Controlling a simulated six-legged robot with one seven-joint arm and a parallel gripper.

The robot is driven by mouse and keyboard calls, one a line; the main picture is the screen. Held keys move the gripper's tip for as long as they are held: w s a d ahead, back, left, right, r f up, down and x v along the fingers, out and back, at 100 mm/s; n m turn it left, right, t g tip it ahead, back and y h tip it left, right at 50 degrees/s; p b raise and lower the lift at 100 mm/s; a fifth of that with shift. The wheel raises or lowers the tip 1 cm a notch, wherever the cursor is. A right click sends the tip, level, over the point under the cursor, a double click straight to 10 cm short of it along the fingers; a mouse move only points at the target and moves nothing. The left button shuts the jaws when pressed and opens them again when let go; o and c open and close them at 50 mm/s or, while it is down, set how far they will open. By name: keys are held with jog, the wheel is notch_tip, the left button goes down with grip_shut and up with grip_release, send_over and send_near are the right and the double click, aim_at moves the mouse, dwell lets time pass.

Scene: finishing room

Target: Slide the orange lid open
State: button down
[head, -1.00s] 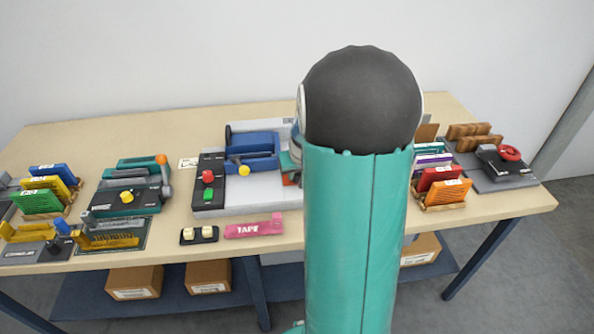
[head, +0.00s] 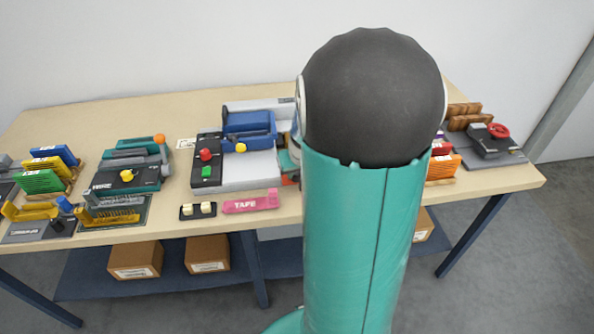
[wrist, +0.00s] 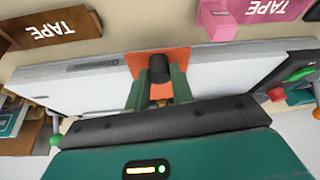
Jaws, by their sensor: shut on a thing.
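The orange lid (wrist: 141,62) lies on a pale grey-white unit (wrist: 95,88) in the wrist view. A black knob (wrist: 158,66) stands on the lid. My gripper (wrist: 160,80) has its green fingers on either side of the knob and is shut on it. In the head view only a small orange patch (head: 290,179) shows beside my arm. My gripper and most of the lid are hidden there behind my teal arm.
A brown TAPE block (wrist: 55,28) shows in the wrist view. The back of the table (head: 75,120) is clear.

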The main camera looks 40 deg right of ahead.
jog(key=c, duration=1.2)
grip_release()
jog(key=shift+w, duration=0.1)
jog(key=v, duration=1.3)
jog(key=shift+r, duration=0.35)
jog(key=shift+a, duration=0.15)
jog(key=s+a+r+n, duration=0.1)
jog(key=s+a, duration=0.1)
jog(key=a, duration=0.6)
jog(key=s+a+r+n+t+y, duration=0.1)
jog(key=s+a+r+n, duration=0.1)
jog(key=a, duration=0.7)
jog(key=s+a+r+n, duration=0.2)
jog(key=s+a, duration=0.1)
jog(key=a, duration=0.5)
jog(key=shift+a+t+y, duration=0.15)
jog(key=shift+t+y, duration=0.15)
jog(key=shift+y, duration=0.1)
